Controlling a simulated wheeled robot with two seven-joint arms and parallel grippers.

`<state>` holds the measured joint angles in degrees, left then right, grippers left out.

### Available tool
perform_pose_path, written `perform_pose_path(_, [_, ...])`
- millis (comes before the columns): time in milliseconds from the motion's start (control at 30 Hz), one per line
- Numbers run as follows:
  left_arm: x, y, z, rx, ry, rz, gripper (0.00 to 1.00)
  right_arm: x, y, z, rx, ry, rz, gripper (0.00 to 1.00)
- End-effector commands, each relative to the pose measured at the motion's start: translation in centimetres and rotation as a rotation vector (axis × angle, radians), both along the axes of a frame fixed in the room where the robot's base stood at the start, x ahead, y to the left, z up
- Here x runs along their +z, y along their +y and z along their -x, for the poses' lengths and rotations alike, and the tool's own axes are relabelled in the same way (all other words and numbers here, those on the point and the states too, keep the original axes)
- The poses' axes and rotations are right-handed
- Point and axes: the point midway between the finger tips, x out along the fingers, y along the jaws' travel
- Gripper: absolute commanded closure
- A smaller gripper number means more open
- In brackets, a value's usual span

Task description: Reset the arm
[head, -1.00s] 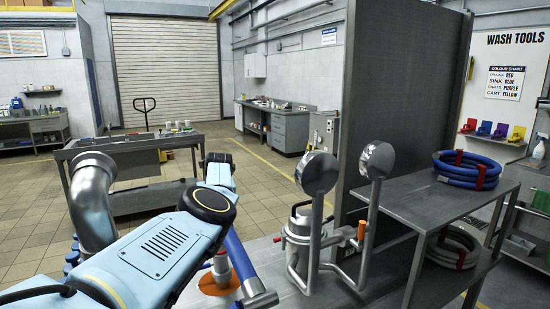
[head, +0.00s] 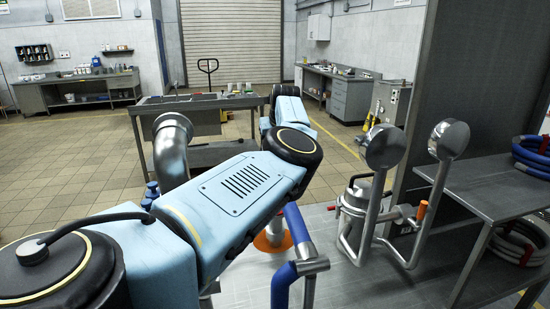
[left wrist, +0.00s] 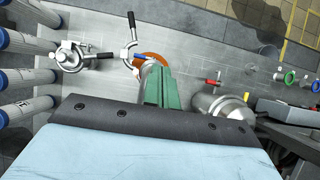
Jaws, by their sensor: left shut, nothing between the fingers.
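My light blue left arm comes in from the left in the head view, and its gripper is hidden there. In the left wrist view, my left gripper (left wrist: 158,72) shows as green fingers, shut and empty, above the metal bench. The fingers overlap the near edge of an orange disc (left wrist: 150,58); I cannot tell the height between them. The orange disc (head: 272,243) also shows in the head view, partly behind a blue pipe (head: 298,232). My right gripper is not in view.
A steel vessel (head: 355,205) and two upright bars with round metal discs (head: 385,146) stand right of the arm. A large pipe elbow (head: 172,135) is close behind the arm. Red and yellow valves sit by a metal kettle (left wrist: 222,104). Tiled floor lies beyond the bench.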

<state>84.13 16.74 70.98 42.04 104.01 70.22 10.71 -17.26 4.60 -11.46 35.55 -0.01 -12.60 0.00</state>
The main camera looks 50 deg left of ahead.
Motion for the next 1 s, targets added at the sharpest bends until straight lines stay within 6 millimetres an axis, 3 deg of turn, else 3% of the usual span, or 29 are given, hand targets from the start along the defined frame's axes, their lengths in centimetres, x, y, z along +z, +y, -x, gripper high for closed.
perform_pose_path(233, [3.5, -0.7, 0.3, 0.000, -0.001, 0.000, 1.00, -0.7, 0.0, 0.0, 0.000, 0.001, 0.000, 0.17])
perform_pose_path(633, [4.5, -0.8, 0.4, 0.000, 0.002, 0.000, 1.00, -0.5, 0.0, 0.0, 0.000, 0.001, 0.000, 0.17])
perform_pose_path(1000, [10.6, -0.7, 0.4, 0.000, 0.001, 0.000, 1.00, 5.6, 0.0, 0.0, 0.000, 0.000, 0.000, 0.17])
